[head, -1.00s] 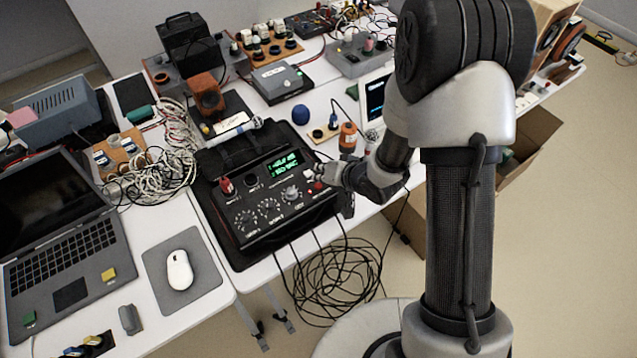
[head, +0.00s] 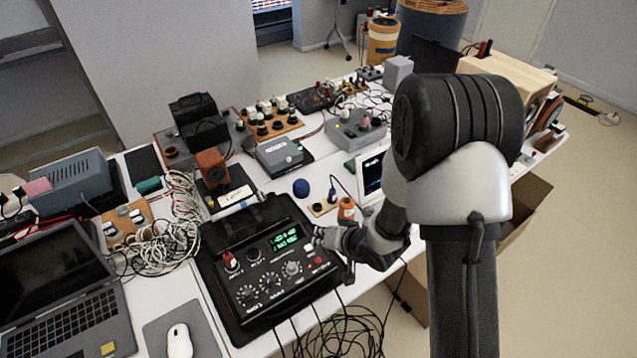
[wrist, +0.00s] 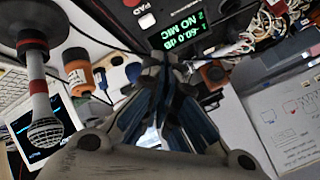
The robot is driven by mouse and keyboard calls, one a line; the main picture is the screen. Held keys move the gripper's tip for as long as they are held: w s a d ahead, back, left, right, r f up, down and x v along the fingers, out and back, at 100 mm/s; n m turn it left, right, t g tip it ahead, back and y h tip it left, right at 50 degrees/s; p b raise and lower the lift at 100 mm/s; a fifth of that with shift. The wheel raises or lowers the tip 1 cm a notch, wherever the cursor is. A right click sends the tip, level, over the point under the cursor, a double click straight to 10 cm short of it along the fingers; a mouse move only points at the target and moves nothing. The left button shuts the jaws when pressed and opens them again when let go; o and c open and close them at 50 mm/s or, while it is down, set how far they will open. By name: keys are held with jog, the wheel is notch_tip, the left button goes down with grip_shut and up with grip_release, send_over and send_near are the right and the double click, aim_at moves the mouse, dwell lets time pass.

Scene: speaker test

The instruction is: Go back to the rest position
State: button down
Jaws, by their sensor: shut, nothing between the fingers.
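My gripper (head: 322,234) is at the right edge of the black device (head: 240,290) in the head view, beside its lit green display (head: 285,239) and close to its top panel. In the wrist view my gripper (wrist: 163,68) points toward the device, and its fingers are together with nothing between them. The display (wrist: 185,32) reads "NO MIC" there. Whether the fingertips touch the panel cannot be told. My arm runs from the gripper to the right and hides part of the table's right side.
An orange bottle (head: 346,211) and a small screen (head: 371,170) stand close to the gripper. A microphone-like object (wrist: 42,100) is at left in the wrist view. Black cables (head: 345,335) hang off the table's front edge. A laptop (head: 60,285) is at left. Floor at right is mostly free.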

jog(key=s+d+r+h, duration=0.3)
jog(key=d+r, duration=0.4)
jog(key=r, duration=0.3)
jog(key=s+d+r+h, duration=0.3)
jog(key=d+r, duration=0.3)
jog(key=r, duration=0.4)
jog(key=s+r+g, duration=0.1)
jog(key=s+r, duration=0.2)
jog(key=s, duration=0.7)
jog(key=s+r+n+g, duration=0.1)
jog(key=s+r, duration=0.3)
jog(key=s, duration=0.6)
jog(key=shift+s+d+r, duration=0.15)
jog(key=shift+d+r, duration=0.05)
jog(key=shift+d, duration=0.05)
